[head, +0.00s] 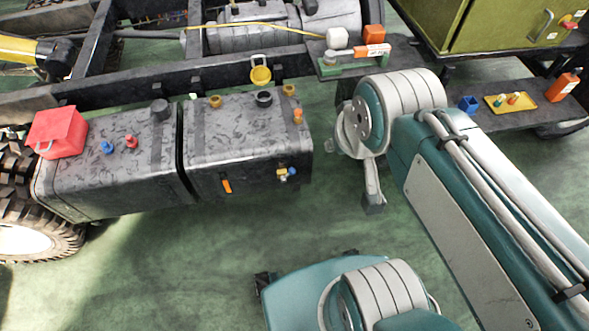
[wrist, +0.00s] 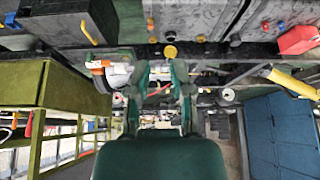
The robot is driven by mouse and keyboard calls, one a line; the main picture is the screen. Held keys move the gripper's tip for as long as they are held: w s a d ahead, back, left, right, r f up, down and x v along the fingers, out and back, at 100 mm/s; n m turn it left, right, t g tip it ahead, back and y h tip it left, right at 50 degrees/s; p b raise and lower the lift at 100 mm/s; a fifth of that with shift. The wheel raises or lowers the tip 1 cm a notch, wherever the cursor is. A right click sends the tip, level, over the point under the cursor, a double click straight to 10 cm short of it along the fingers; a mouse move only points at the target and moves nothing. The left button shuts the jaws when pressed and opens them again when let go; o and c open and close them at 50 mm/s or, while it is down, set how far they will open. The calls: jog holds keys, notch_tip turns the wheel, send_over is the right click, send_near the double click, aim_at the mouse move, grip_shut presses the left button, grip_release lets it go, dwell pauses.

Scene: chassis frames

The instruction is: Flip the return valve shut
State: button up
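Two dark grey tanks, the left one (head: 110,160) and the right one (head: 245,145), sit side by side along the chassis frame in the head view. The right tank's front face has an orange lever (head: 226,186) pointing roughly down and a brass valve with a blue part (head: 286,174) near its right end. I cannot tell from their looks which is the return valve. My gripper (wrist: 160,75) shows in the wrist view with its two green fingers apart and nothing visible between them. It is apart from both fittings, which I cannot make out in the wrist view.
A red box (head: 57,132) stands on the left tank. A yellow cup (head: 261,72) is by the frame rail behind the right tank. A shelf at right carries a yellow tray (head: 511,103) and an orange bottle (head: 563,85).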

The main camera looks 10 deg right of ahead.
aim_at(290, 173)
jog(key=shift+w+f, duration=0.15)
grip_shut()
jog(key=w+f+m+g+y, duration=0.3)
jog(key=w+f+m+y, duration=0.6)
jog(key=w+f+m, duration=1.05)
jog(key=s+d+f+m+t, duration=0.1)
jog(key=d+f+m, duration=0.3)
jog(key=f, duration=1.1)
jog(key=s+d+f+m+t+h, duration=0.1)
jog(key=d+f+m+t, duration=0.3)
jog(key=f, duration=1.1)
jog(key=d+m, duration=0.1)
jog(key=m, duration=0.2)
jog(key=shift+s+f+t+h, duration=0.2)
jog(key=shift+s+t+h, duration=0.1)
jog(key=shift+s, duration=0.05)
jog(key=shift+d, duration=0.1)
jog(key=w+r+x, duration=0.1)
jog(key=r+x, duration=0.1)
jog(key=x, duration=1)
jog(key=shift+w+a, duration=0.55)
